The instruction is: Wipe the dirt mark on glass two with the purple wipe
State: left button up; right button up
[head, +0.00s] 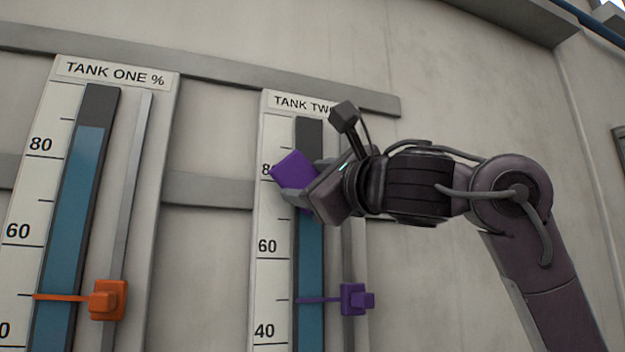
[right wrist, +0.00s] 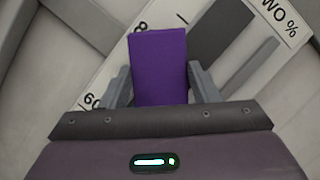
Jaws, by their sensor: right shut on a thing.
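The purple wipe (head: 294,169) is a flat block held in my right gripper (head: 296,187), in front of the tank two gauge near its 80 mark. In the right wrist view the wipe (right wrist: 159,66) sits between the two grey fingers of the right gripper (right wrist: 160,84), which are shut on it. Glass two (head: 309,262) is the tube with blue liquid under the TANK TWO sign; the wipe and gripper cover part of its upper stretch. I see no dirt mark on the visible glass. I cannot tell if the wipe touches the glass. My left gripper is not in view.
The tank one gauge (head: 73,210) stands to the left with an orange pointer (head: 107,300). A purple pointer (head: 353,299) sits on the tank two rail below my gripper. Grey wall rails (head: 208,190) run behind the gauges.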

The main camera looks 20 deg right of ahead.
jog(key=shift+w, duration=0.6)
jog(key=shift+d, duration=2.15)
jog(key=shift+a, duration=2.15)
jog(key=shift+s+f+b, duration=0.1)
jog(key=shift+s+b, duration=0.3)
jog(key=shift+s, duration=0.75)
jog(key=s, duration=0.3)
jog(key=shift+s+d, duration=0.1)
jog(key=shift+s, duration=0.1)
